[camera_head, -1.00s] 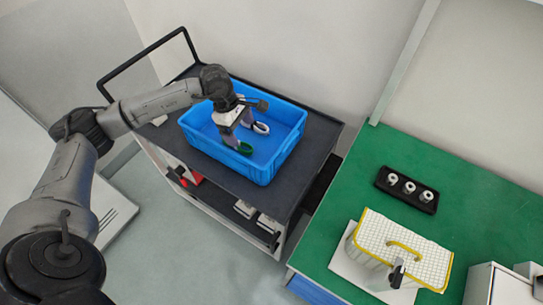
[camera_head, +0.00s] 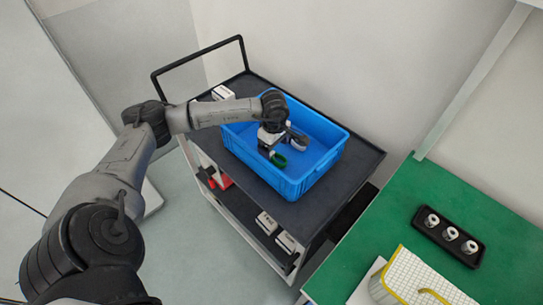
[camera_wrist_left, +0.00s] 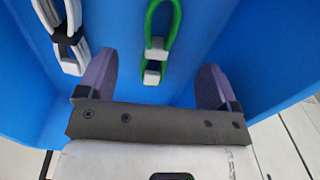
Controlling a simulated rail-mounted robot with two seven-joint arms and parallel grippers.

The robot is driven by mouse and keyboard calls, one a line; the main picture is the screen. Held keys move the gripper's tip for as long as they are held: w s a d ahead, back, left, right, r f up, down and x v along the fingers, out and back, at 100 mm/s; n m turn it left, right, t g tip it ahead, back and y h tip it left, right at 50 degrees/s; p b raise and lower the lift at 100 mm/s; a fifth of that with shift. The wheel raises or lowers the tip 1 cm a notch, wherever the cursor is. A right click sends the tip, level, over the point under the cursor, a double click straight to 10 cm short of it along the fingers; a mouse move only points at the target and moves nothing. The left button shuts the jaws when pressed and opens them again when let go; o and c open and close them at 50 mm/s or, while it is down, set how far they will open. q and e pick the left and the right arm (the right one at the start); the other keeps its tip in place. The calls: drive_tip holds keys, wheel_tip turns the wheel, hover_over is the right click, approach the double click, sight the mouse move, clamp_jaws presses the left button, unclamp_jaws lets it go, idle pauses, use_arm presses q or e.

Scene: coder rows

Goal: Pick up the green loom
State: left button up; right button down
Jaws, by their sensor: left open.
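The green loom (camera_head: 279,160) lies in the blue crate (camera_head: 294,188) on the cart. In the left wrist view the green loom (camera_wrist_left: 163,20) is a loop with pale connectors, in line with the gap between my fingers. My left gripper (camera_head: 282,149) is inside the crate, close above the green loom. In the left wrist view my left gripper (camera_wrist_left: 157,72) is open, with nothing between its fingers. A white loom (camera_wrist_left: 62,30) with a black band lies to the left of the green one. My right gripper is not in view.
The crate walls surround my gripper closely. The dark cart top (camera_head: 357,157) has a raised black handle (camera_head: 200,53) at the back left. A green table (camera_head: 400,225) at right carries a black tray (camera_head: 448,238) of several white parts and a white-and-yellow basket (camera_head: 420,283).

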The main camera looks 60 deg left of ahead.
sight(275, 155)
use_arm(q)
drive_tip(key=shift+w+d+f+b, duration=0.1)
drive_tip(key=shift+f+b, duration=0.25)
drive_tip(key=shift+f, duration=1)
drive_tip(key=shift+w+f+b, duration=0.1)
drive_tip(key=shift+f+b, duration=0.2)
drive_tip(key=shift+f, duration=1)
drive_tip(key=c, duration=1)
